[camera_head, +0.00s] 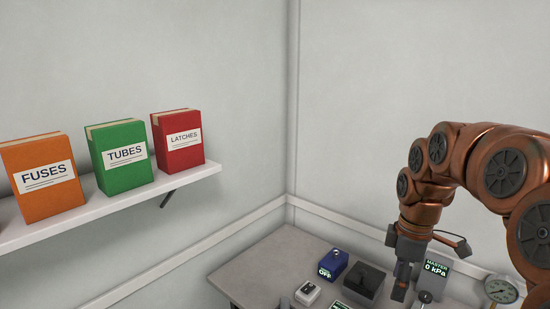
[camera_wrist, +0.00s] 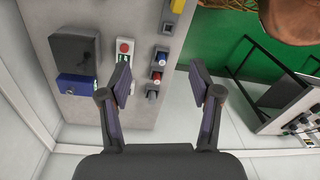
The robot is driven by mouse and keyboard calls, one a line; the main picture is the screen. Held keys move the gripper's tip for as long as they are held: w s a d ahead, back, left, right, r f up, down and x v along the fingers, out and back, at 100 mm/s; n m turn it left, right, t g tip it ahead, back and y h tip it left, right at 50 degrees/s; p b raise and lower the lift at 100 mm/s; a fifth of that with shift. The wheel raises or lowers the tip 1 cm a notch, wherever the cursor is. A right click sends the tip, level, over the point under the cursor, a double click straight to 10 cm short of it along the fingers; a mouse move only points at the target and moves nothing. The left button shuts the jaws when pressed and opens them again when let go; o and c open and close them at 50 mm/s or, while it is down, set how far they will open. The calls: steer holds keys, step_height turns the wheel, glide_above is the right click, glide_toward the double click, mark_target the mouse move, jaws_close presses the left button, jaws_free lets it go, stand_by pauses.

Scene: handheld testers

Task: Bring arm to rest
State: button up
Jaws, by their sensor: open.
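My copper-coloured arm reaches in from the right in the head view and bends down. My gripper (camera_head: 402,284) hangs at its end over the grey bench, beside a dark box. In the wrist view my gripper (camera_wrist: 163,82) is open, with its two dark fingers spread wide apart. Nothing is held between them. The grey bench top (camera_wrist: 150,30) lies beyond the fingers, and its edge passes between them. In the head view the lower end of the gripper is small and partly merges with the things behind it.
The bench (camera_head: 262,265) bears a blue tester (camera_head: 333,264) reading OFF, a dark box (camera_head: 364,283), a white device (camera_head: 308,293), a MASTER unit (camera_head: 436,268) reading 0 kPa and a round gauge (camera_head: 501,290). A shelf (camera_head: 190,188) holds orange, green and red binders. Open floor (camera_wrist: 235,130) shows beside the bench.

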steer(key=s+a+f+m+p, duration=0.1)
steer(key=s+m, duration=0.3)
steer(key=s, duration=0.4)
steer(key=s+a+f+m+g+p, duration=0.1)
steer(key=s+a+m, duration=0.3)
steer(key=s, duration=0.5)
steer(key=s+a+f+m+p, duration=0.1)
steer(key=s+m, duration=0.3)
steer(key=s, duration=0.5)
steer(key=shift+s+a+f+m, duration=0.25)
steer(key=shift+a+m, duration=0.15)
steer(key=shift+a, duration=0.5)
steer(key=shift+d, duration=0.1)
